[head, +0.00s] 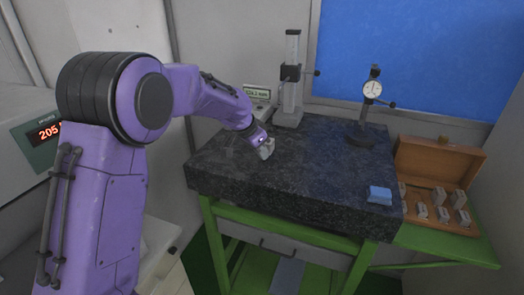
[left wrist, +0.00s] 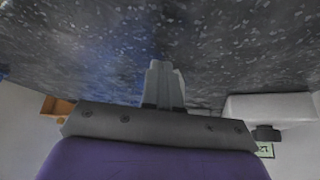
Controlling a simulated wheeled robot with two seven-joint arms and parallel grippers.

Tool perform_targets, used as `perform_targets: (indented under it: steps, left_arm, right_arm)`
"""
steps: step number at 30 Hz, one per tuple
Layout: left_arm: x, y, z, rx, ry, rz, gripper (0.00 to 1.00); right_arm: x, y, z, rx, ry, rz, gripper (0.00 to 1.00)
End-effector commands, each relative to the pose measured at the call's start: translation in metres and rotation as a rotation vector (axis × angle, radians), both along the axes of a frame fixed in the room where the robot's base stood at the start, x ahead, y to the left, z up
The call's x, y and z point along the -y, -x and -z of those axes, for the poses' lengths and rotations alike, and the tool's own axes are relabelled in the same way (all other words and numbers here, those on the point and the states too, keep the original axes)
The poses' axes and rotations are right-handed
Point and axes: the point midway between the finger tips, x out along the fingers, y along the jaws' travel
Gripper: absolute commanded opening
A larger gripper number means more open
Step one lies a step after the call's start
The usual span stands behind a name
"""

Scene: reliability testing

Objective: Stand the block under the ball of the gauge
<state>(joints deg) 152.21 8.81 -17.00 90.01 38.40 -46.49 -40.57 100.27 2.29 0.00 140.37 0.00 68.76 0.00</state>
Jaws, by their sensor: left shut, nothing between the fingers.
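A dial gauge (head: 372,90) on a dark stand stands at the back right of the granite plate (head: 300,172). Its ball is too small to make out. Several small grey blocks (head: 443,214) sit in an open wooden case (head: 470,166) right of the plate. I see no grey block on the plate or under the gauge. My left gripper (head: 268,152) is shut and empty over the left part of the plate, apart from the gauge and the case. Its closed fingers show in the left wrist view (left wrist: 163,72). My right gripper is not in view.
A blue cloth-like piece (head: 380,195) lies at the plate's front right corner. The case rests on a green side shelf (head: 440,243). The plate's middle is clear.

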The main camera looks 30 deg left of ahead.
Motion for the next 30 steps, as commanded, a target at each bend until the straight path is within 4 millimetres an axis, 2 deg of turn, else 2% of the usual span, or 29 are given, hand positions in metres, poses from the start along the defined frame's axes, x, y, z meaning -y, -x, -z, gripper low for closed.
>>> perform_targets:
  steps: [7, 30]
  left_arm:
    - [0.0, -0.002, -0.001, -0.001, 0.001, 0.0, 0.0]
    - [-0.008, -0.037, -0.001, -0.001, 0.0, 0.001, 0.0]
  right_arm:
    - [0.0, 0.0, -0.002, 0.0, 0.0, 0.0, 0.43]
    - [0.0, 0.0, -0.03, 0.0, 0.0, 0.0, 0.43]
